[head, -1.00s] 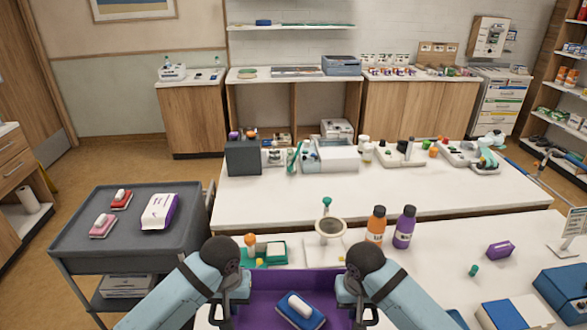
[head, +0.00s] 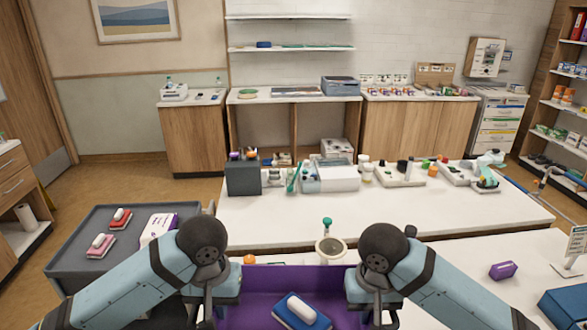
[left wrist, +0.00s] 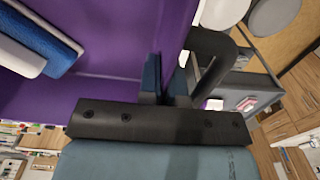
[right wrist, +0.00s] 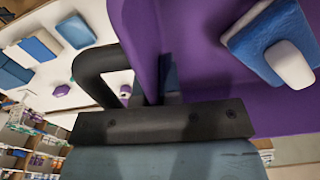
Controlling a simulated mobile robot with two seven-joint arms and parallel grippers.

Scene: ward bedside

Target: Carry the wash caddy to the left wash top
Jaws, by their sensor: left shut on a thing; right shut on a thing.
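The wash caddy (head: 290,279) is an open purple tray with dark side handles, low in the middle of the head view. A blue block with a white top (head: 300,312) lies inside it. My left gripper (head: 208,302) is shut on the caddy's left side, by the black handle (left wrist: 212,50) in the left wrist view. My right gripper (head: 388,302) is shut on its right side, by the other black handle (right wrist: 92,65). The caddy looks level and hides part of the table behind. I cannot tell which surface is the left wash top.
A grey cart (head: 75,240) with red and pink blocks and a white-purple pack stands left. A white table (head: 400,205) carrying a dark box and dispensers lies ahead. A white mortar-like cup (head: 330,250) is just beyond the caddy. A purple box (head: 503,270) lies right.

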